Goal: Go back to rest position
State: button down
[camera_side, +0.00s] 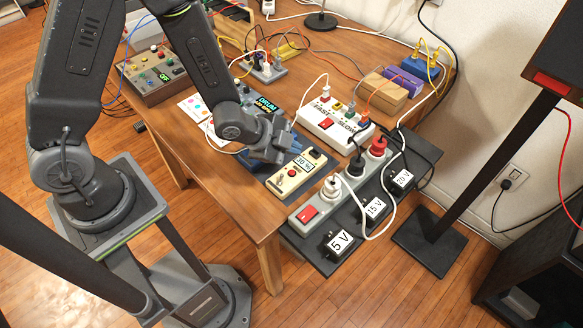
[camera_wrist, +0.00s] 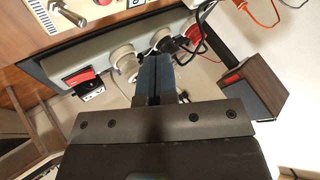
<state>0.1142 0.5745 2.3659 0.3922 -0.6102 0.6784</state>
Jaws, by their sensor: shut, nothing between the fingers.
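The grey power strip (camera_side: 345,185) lies to the right of the gripper, with a red switch and white, black and red plugs. In the wrist view the strip (camera_wrist: 103,60) runs behind the fingertips, apart from them as far as I can tell.
A white switch box (camera_side: 333,122) with several plugs stands behind the strip. Black adapters labelled 5 V (camera_side: 340,244), 15 V (camera_side: 375,208) and 20 V (camera_side: 402,180) sit along the edge. Cables loop over the table (camera_side: 236,205). A speaker stand (camera_side: 430,240) is at right.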

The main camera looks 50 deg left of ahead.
jog(key=s+a+r+n+y, duration=0.2)
jog(key=a+r+n, duration=0.15)
jog(key=r, duration=0.45)
jog(key=s+a+r+n+y, duration=0.1)
jog(key=a+r+n+y, duration=0.2)
jog(key=r, duration=0.5)
jog(key=s+r+n+g, duration=0.1)
jog(key=s+r+n, duration=0.2)
jog(key=s, duration=0.4)
jog(key=s+a+r+n+g+h, duration=0.1)
jog(key=s+r+n, duration=0.3)
jog(key=s+r, duration=0.2)
jog(key=shift+s+g, duration=0.4)
jog(key=shift+s, duration=0.25)
jog(key=shift+a, duration=0.1)
